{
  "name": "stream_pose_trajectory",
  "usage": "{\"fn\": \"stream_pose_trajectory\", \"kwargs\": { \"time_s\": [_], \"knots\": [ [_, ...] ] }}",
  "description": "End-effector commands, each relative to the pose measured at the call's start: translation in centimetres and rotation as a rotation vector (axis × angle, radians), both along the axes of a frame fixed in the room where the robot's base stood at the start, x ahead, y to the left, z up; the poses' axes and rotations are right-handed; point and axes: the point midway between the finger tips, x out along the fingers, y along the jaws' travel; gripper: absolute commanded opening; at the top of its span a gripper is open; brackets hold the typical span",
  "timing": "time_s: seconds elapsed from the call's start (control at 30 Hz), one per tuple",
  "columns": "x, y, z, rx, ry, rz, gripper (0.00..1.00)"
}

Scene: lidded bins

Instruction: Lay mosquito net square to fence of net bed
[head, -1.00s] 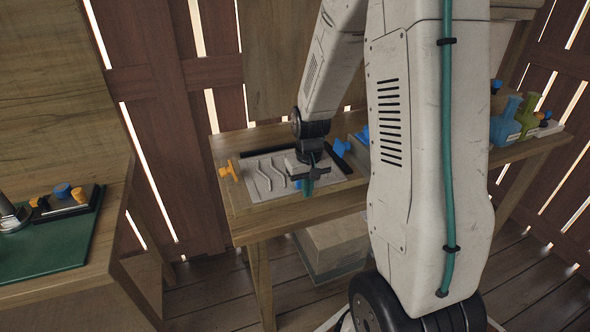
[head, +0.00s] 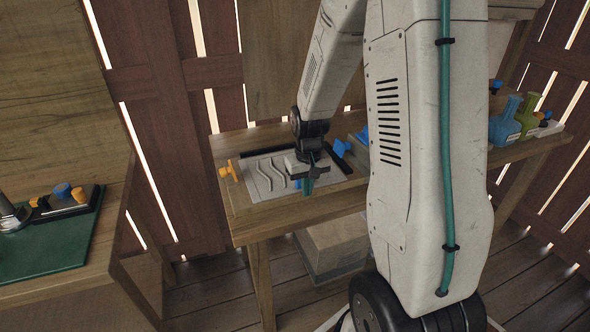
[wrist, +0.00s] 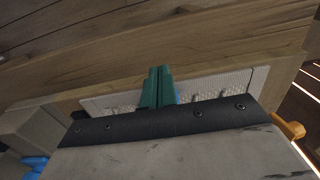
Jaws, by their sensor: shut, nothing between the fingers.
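The mosquito net (head: 262,181) looks like a pale grey sheet with wavy folds, lying on the wooden bench. In the wrist view it is a whitish textured strip (wrist: 222,86) behind the fingers. A dark bar (head: 262,149), seemingly the fence of the net bed, runs along its far side; another dark piece (head: 341,148) is at its right. My gripper (head: 308,189) is over the net's near right part, pointing down. In the wrist view its green fingers (wrist: 157,88) are together, with nothing between them. Whether they touch the net is unclear, and my gripper hides part of it.
An orange knob (head: 227,170) stands left of the net and a blue one (head: 362,137) to the right. Blue (head: 506,120) and green (head: 528,118) bottle-like items stand at the bench's right end. A separate bench with a green mat (head: 60,248) is at left. A box (head: 335,246) sits underneath.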

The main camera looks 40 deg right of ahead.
Motion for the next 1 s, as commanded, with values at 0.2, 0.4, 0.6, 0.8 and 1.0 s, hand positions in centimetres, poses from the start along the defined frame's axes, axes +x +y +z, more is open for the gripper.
{"fn": "stream_pose_trajectory", "kwargs": {
  "time_s": [0.2,0.4,0.6,0.8,1.0],
  "knots": [
    [0.7,-0.2,0.0,0.000,0.000,0.000,0.00],
    [1.2,-0.3,0.0,0.000,0.001,0.000,0.00],
    [1.9,-0.5,0.0,0.000,-0.001,0.000,0.00],
    [2.4,-0.7,0.0,0.000,0.000,0.000,0.00],
    [3.0,-0.9,0.0,0.000,0.000,0.000,0.00]
  ]
}}
